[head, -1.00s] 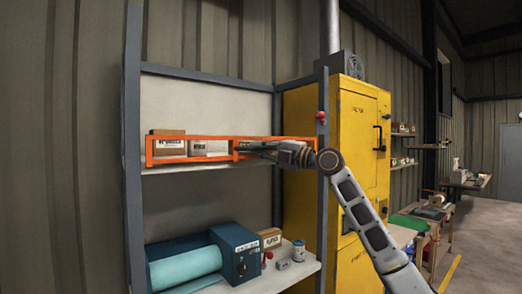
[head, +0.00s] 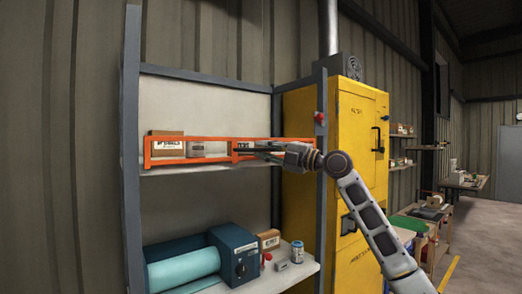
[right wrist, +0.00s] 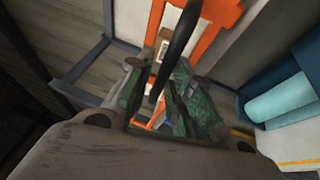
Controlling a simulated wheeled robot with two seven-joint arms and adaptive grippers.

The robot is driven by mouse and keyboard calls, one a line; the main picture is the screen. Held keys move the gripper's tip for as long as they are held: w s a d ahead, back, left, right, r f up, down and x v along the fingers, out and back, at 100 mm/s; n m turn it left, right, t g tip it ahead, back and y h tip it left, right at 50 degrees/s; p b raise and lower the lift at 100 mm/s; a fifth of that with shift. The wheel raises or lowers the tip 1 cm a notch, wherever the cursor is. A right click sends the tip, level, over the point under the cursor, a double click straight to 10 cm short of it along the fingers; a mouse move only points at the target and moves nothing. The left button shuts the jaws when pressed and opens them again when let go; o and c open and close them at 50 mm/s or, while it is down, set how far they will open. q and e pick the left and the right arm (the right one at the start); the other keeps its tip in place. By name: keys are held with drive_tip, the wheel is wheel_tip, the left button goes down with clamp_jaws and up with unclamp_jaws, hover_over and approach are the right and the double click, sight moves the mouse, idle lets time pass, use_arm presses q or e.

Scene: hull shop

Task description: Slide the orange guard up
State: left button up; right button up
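The orange guard (head: 190,138) is a long open frame across the front of the upper shelf, with the boxes behind it. It also shows in the right wrist view (right wrist: 212,12). My right gripper (head: 250,150) is at the guard's right half, pointing left along it. In the right wrist view my right gripper (right wrist: 160,90) has its two green-padded fingers apart, with orange and a dark bar showing between them. I cannot tell whether a finger touches the guard. My left gripper is not in view.
A cardboard box (head: 167,147) stands behind the guard. The lower shelf (head: 300,272) holds a teal roll (head: 185,268), a blue box (head: 235,252) and small items. Grey rack posts (head: 132,150) flank the shelves. A yellow cabinet (head: 350,110) stands close on the right.

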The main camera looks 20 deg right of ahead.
drive_tip(key=v, duration=0.9)
drive_tip(key=shift+s+d, duration=0.25)
drive_tip(key=shift+m, duration=0.3)
idle(0.3)
